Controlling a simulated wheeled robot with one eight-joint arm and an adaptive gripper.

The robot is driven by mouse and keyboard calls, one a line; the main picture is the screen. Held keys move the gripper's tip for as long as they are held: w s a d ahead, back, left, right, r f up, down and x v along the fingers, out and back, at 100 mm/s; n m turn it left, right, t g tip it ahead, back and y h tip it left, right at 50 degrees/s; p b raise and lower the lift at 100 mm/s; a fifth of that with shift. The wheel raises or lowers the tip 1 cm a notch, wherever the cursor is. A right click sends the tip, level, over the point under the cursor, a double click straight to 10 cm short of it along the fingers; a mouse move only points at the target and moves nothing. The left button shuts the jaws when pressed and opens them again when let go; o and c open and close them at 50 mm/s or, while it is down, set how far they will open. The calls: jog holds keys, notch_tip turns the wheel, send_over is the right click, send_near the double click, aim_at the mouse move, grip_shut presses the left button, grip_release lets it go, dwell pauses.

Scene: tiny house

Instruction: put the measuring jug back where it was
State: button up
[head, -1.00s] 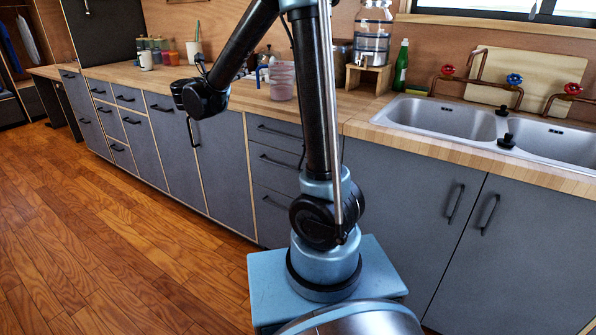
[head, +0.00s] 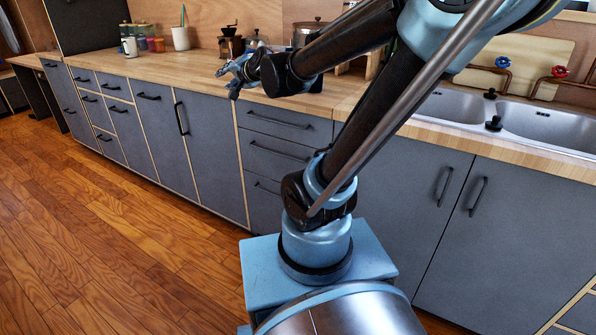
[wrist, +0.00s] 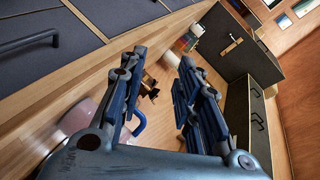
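The measuring jug, a pinkish see-through vessel (wrist: 76,114) with a blue handle (wrist: 138,124), shows in the wrist view at lower left. My left finger partly covers it; its handle shows in the gap between the fingers. Whether a finger touches it I cannot tell. In the head view the jug is hidden behind my arm. My gripper (wrist: 157,92) is open, with its fingers apart and nothing clearly held. In the head view my gripper (head: 234,76) is low over the front part of the wooden counter (head: 170,66), pointing left.
A coffee grinder (head: 230,44), glass jar (head: 257,40) and metal pot (head: 309,32) stand at the back of the counter. A white crock (head: 181,38), mug (head: 130,47) and spice jars are further left. The counter's left front is clear. The sink (head: 455,108) is at right.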

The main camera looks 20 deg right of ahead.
jog(key=s+d+f+n+g+h, duration=0.3)
jog(key=s+d+f+g, duration=0.2)
jog(key=s+d+f, duration=0.3)
jog(key=s+d+f+n+g+h, duration=0.3)
jog(key=s+d+f, duration=0.5)
jog(key=s+f, duration=0.6)
jog(key=s+n+g, duration=0.1)
jog(key=s+g, duration=0.1)
jog(key=s, duration=0.3)
jog(key=shift+s+d+n+g, duration=0.15)
jog(key=shift+n+g, duration=0.15)
jog(key=shift+g, duration=0.1)
